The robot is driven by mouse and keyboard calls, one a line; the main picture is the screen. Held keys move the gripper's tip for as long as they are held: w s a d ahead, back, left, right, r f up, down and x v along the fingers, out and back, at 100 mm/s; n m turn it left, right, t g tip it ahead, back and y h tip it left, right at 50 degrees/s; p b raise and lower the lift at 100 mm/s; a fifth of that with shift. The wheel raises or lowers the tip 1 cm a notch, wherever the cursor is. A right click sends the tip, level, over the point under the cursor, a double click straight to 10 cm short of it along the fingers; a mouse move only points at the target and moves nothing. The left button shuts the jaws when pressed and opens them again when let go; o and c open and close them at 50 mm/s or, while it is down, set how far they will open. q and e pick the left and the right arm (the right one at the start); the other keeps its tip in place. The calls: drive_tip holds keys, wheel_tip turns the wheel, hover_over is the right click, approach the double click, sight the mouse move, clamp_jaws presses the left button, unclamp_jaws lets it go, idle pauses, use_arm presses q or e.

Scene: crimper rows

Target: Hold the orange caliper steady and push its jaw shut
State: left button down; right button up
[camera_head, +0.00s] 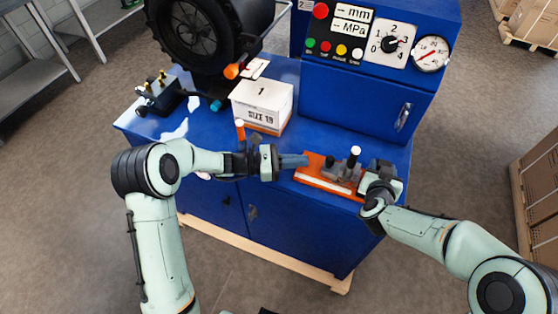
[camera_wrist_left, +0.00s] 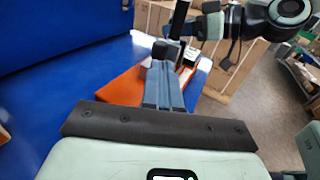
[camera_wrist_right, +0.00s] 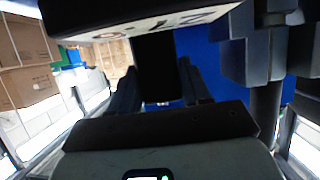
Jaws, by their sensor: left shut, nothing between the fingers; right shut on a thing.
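The orange caliper (camera_head: 314,171) lies near the front edge of the blue bench top, with a pale strip along its front. Grey jaw parts (camera_head: 343,171) and a dark post with a white top (camera_head: 352,158) stand on it. My left gripper (camera_head: 304,160) is shut and empty, its blue-grey fingers pointing right at the caliper's left end. In the left wrist view its fingertips (camera_wrist_left: 163,66) overlap the orange base (camera_wrist_left: 124,89); contact is unclear. My right gripper (camera_head: 367,178) is shut on the caliper at its right end. The grip is partly hidden by the hand.
A white box (camera_head: 262,102) labelled 1 stands behind the left gripper. A black device (camera_head: 159,94) sits at the far left. A blue control cabinet (camera_head: 365,90) rises behind the caliper.

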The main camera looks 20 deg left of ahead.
sight(317, 173)
use_arm(q)
drive_tip(key=x, duration=0.5)
use_arm(e)
drive_tip(key=shift+d, duration=0.1)
use_arm(q)
drive_tip(key=shift+a, duration=0.1)
drive_tip(key=shift+w+d, duration=0.15)
drive_tip(key=shift+d, duration=0.5)
use_arm(e)
drive_tip(key=shift+a, duration=0.2)
use_arm(q)
drive_tip(key=v, duration=1.4)
drive_tip(key=shift+a, duration=0.25)
use_arm(e)
drive_tip(key=shift+d, duration=0.2)
drive_tip(key=shift+r, duration=0.1)
idle(0.7)
